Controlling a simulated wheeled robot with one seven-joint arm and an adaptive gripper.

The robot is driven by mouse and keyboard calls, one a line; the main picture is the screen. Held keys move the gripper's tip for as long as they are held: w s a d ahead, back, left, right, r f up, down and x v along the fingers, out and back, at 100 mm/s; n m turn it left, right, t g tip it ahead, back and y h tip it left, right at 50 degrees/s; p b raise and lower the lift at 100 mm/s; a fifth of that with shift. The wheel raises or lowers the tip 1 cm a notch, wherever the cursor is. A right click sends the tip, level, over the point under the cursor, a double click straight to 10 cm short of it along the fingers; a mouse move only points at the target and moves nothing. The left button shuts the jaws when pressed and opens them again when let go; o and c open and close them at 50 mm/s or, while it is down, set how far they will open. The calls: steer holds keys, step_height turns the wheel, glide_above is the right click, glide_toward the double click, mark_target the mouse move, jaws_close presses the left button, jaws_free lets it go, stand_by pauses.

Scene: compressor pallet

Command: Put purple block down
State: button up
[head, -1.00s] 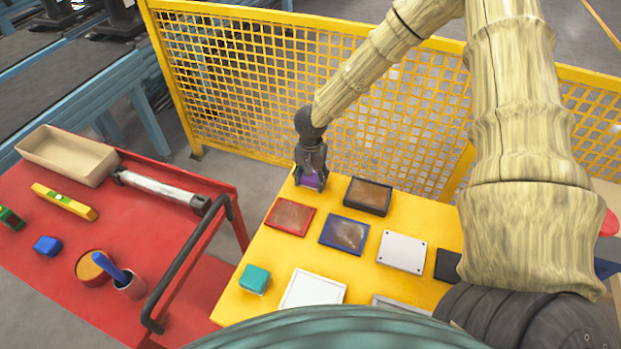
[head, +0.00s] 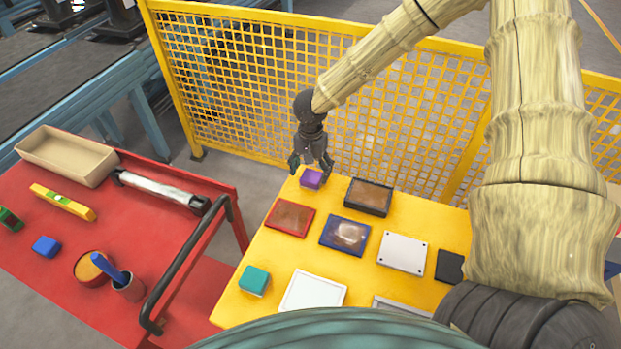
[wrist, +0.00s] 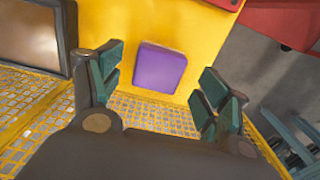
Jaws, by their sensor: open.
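The purple block (head: 311,179) rests on the yellow table (head: 268,262) near its far edge, beside the fence. My gripper (head: 311,168) is open just above the block, with its fingers spread and apart from it. In the wrist view, the purple block (wrist: 160,68) lies flat on the yellow surface, ahead of and between the two green-padded fingertips (wrist: 158,75). Nothing is held in the gripper.
Near the block are a black-framed tray (head: 368,208), a red-framed tray (head: 290,217) and a blue-framed tray (head: 345,235). A teal block (head: 254,280) sits at the table's left. A yellow mesh fence (head: 250,90) stands behind. A red cart (head: 60,290) stands left.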

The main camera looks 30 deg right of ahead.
mark_target(310, 178)
step_height(310, 178, up, 8)
steer(key=shift+f+b, duration=0.25)
steer(key=shift+b, duration=0.1)
stand_by(0.4)
